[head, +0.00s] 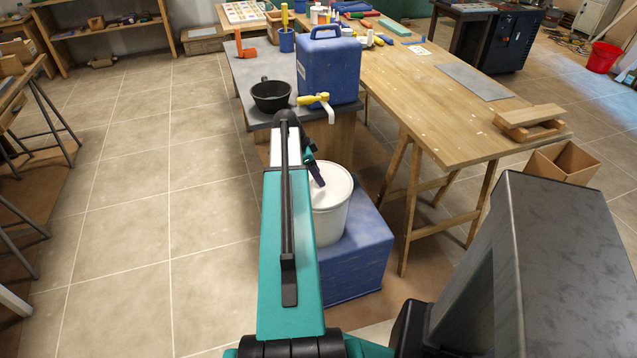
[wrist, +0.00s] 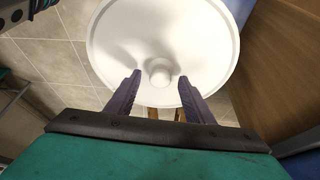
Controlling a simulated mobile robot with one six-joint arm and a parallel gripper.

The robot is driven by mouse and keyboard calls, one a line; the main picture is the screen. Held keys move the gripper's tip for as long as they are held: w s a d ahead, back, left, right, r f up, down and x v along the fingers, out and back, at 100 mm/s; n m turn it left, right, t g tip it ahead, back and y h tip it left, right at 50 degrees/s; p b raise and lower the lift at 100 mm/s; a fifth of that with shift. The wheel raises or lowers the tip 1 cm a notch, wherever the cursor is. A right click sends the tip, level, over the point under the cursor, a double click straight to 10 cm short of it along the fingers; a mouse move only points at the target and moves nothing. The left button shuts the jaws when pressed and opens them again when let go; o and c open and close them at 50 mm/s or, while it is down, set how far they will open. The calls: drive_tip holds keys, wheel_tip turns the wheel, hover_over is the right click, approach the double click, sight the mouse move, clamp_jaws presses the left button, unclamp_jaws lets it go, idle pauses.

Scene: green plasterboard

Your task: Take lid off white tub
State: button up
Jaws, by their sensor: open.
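The white tub (head: 330,222) stands upright on a blue box, partly hidden behind my arm in the head view. Its round white lid (head: 332,184) is on top. In the wrist view the lid (wrist: 205,35) fills the upper middle, with a small round knob (wrist: 159,71) at its centre. My gripper (wrist: 157,77) is open, with one dark finger on each side of the knob and a gap to it on both sides. In the head view the gripper (head: 318,180) is over the lid. I cannot tell how far the fingertips are above the lid.
A wooden table (head: 440,110) stands close on the right.

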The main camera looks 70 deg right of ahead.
idle(0.4)
drive_tip(key=c, duration=1.2)
drive_tip(key=shift+o, duration=0.2)
drive_tip(key=shift+r, duration=0.1)
drive_tip(key=shift+r+b, duration=0.3)
drive_tip(key=shift+r, duration=1.45)
drive_tip(key=w+a+r+b, duration=0.1)
drive_tip(key=w+a, duration=0.4)
drive_tip(key=a, duration=1)
drive_tip(key=shift+r+b, duration=0.2)
drive_tip(key=shift+b, duration=0.7)
drive_tip(key=shift+w, duration=0.15)
